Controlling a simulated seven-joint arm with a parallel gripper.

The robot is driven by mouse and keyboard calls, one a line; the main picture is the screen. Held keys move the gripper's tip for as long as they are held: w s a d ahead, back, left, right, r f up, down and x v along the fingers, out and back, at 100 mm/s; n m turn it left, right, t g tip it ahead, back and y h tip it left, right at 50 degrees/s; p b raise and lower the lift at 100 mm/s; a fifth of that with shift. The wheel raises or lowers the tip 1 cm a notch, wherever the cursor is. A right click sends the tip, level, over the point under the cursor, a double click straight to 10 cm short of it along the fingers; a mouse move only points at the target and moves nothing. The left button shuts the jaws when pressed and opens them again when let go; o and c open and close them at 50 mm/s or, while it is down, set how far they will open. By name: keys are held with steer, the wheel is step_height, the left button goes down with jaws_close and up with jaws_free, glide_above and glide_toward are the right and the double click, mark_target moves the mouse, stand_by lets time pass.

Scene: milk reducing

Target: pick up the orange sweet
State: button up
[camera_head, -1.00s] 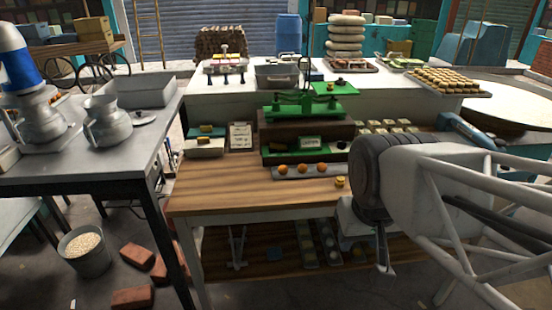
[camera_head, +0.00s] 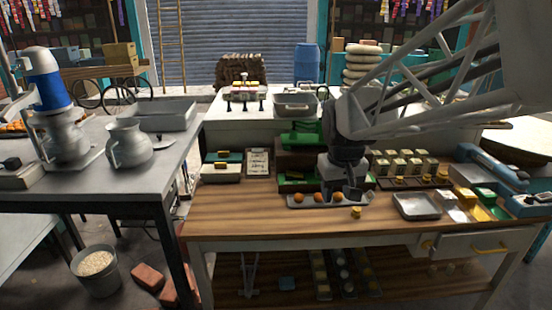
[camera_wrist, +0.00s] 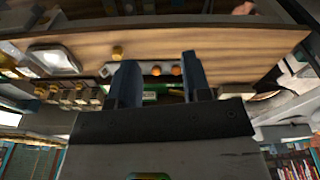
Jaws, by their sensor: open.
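Several round orange sweets lie in a row on a narrow grey tray (camera_head: 294,205) near the front of the wooden table. The left orange sweet (camera_head: 297,198), a middle orange sweet (camera_head: 320,197) and another at the right (camera_head: 337,197) show in the head view. My gripper (camera_head: 340,190) points down at the tray's right part, close to the right sweet; contact cannot be told. In the wrist view my gripper (camera_wrist: 160,62) is open and empty, with two orange sweets (camera_wrist: 177,70) showing beyond and between its fingers.
A small yellow piece (camera_head: 356,212) sits on the table in front of the tray. A green scale (camera_head: 301,138), partly hidden by my arm, stands behind. The table's front left is clear.

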steer(key=w+a+f+n, duration=0.15)
steer(key=w+f, duration=0.25)
steer(key=w, duration=0.9)
steer(key=n+g, duration=0.1)
glide_above(299, 196)
steer(key=w, duration=0.1)
step_height(299, 196, down, 9)
steer(key=shift+r, duration=0.1)
steer(key=shift+f, duration=1.35)
steer(key=shift+s+f, duration=0.1)
steer(key=shift+f, duration=2.5)
steer(key=c, duration=0.5)
